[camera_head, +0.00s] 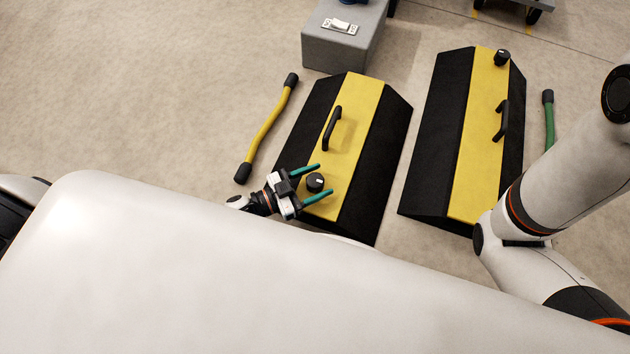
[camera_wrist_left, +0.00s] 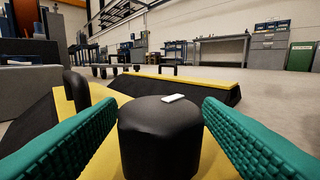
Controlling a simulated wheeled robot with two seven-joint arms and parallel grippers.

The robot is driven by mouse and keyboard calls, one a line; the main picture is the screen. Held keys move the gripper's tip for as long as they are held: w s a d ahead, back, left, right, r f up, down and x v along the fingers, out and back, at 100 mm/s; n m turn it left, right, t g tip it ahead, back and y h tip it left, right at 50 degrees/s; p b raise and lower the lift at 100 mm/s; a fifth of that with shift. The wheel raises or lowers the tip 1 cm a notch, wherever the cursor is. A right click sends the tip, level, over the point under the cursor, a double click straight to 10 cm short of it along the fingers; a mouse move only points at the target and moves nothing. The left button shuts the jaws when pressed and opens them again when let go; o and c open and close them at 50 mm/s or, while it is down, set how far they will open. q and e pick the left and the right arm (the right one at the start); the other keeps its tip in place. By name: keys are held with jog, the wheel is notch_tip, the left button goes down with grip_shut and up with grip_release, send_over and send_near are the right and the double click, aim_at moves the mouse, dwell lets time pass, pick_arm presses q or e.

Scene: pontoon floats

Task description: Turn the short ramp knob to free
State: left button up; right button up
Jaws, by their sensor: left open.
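The left ramp (camera_head: 392,125), black with a yellow top strip, looks slightly shorter than the right ramp (camera_head: 440,110). Its round black knob (camera_head: 315,182) stands on the near end of the strip. My left gripper (camera_head: 325,180) is open, with one teal finger on each side of this knob. In the left wrist view, the knob (camera_wrist_left: 158,140) fills the space between the fingers, with visible gaps beside it. A short white mark (camera_wrist_left: 173,98) lies on the knob's top. The right ramp has a similar knob (camera_head: 502,57) at its far end. My right gripper is out of view.
A black handle (camera_head: 332,128) stands on the left ramp beyond the knob; another handle (camera_head: 502,120) is on the right ramp. A yellow hose (camera_head: 268,128) and a green hose (camera_head: 549,120) lie on the floor. A grey block (camera_head: 335,50) stands behind.

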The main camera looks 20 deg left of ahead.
pick_arm(q)
jog(key=c, duration=1)
